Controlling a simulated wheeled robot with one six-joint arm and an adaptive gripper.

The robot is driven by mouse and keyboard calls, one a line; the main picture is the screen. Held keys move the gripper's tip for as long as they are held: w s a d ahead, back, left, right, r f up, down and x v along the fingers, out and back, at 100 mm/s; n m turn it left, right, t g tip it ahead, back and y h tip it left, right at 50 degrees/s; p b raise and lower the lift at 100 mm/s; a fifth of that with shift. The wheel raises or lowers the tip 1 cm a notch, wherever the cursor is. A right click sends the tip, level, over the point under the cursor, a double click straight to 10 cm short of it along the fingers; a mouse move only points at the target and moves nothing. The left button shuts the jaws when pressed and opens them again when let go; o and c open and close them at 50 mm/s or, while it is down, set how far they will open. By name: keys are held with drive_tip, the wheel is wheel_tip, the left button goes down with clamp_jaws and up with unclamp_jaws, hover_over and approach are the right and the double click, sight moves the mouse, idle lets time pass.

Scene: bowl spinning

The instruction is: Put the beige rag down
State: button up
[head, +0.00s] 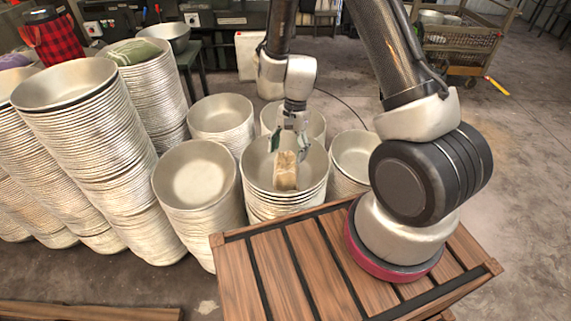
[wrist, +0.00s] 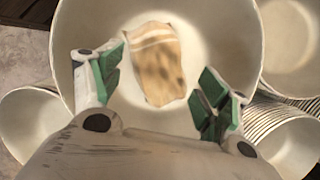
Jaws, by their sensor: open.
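The beige rag (head: 286,172), a small tan cloth with pale stripes and dark spots, is at the top bowl (head: 258,168) of a stack in the middle of the head view. In the wrist view the rag (wrist: 157,65) shows over the bowl's pale inside. My gripper (head: 289,143) hangs right above the bowl, pointing down. In the wrist view my gripper (wrist: 161,78) has its green-padded fingers wide apart, with gaps on both sides of the rag. I cannot tell whether the rag rests on the bowl's bottom.
Neighbouring bowl stacks (head: 196,180) stand close around, with taller stacks (head: 85,110) at the left. A slatted wooden top (head: 285,270) lies in front, under my arm's base. A wire cart (head: 460,45) stands at the back right. Open concrete floor lies at the right.

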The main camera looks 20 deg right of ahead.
drive_tip(key=s+d+r+n+t, duration=0.1)
drive_tip(key=s+d+r+n, duration=0.15)
drive_tip(key=r, duration=0.95)
drive_tip(key=s+d+r+n+t, duration=0.2)
drive_tip(key=d+r, duration=0.2)
drive_tip(key=r, duration=0.9)
drive_tip(key=s+d+r+n+t+h, duration=0.1)
drive_tip(key=s+d+r+n, duration=0.1)
drive_tip(key=s+r, duration=0.3)
drive_tip(key=s+d+r+n+t+h, duration=0.1)
drive_tip(key=s+d+r+n+t, duration=0.1)
drive_tip(key=s+d+r, duration=0.3)
drive_tip(key=s+n, duration=0.1)
drive_tip(key=s, duration=0.3)
drive_tip(key=shift+s+d+r, duration=0.15)
drive_tip(key=shift+s+d, duration=0.1)
